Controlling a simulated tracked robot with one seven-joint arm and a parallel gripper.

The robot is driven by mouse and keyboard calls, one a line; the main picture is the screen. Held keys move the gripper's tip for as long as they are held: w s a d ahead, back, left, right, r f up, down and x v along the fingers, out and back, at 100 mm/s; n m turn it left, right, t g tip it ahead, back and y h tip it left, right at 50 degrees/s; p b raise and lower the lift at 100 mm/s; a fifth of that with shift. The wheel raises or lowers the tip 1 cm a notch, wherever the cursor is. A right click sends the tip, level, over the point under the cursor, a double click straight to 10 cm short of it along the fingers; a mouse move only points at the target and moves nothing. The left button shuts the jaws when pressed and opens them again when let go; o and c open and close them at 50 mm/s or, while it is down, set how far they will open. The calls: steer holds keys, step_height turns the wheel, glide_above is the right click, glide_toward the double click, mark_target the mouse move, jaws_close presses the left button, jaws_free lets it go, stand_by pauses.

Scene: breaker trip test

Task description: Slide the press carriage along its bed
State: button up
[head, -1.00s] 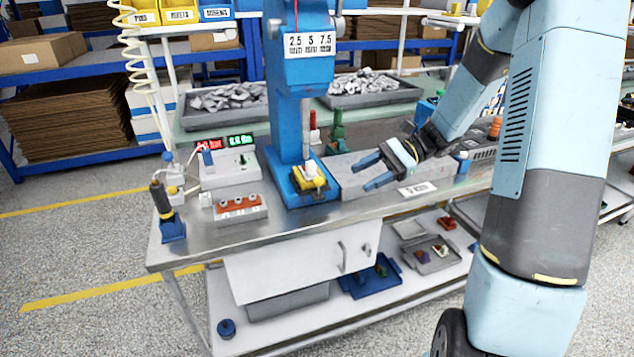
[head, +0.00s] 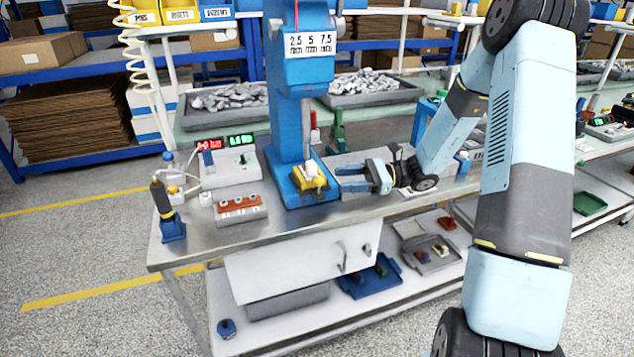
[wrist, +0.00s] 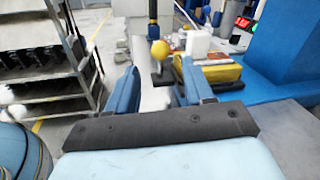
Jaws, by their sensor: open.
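The blue press (head: 290,110) stands on the steel bench. The yellow press carriage (head: 308,181) sits on its base, with a white block on top. My gripper (head: 347,179) is open and empty just right of the carriage, its fingers pointing left toward it. In the wrist view, a yellow ball knob (wrist: 159,50) on a dark stem shows ahead between the two blue fingers (wrist: 160,92). The yellow carriage (wrist: 215,74) lies just beyond the right finger there. The knob is apart from the fingers as far as I can see. The bed under the carriage is mostly hidden.
A panel with round knobs (head: 240,208) and a grey box with a lever (head: 228,167) stand left of the press. A grey block (head: 347,160) lies behind my gripper. Trays of metal parts (head: 372,88) sit behind. The bench front strip (head: 300,222) is clear.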

mark_target(319, 182)
steer(key=a, duration=0.7)
steer(key=shift+s+a, duration=0.3)
steer(key=shift+a, duration=0.1)
jaws_close()
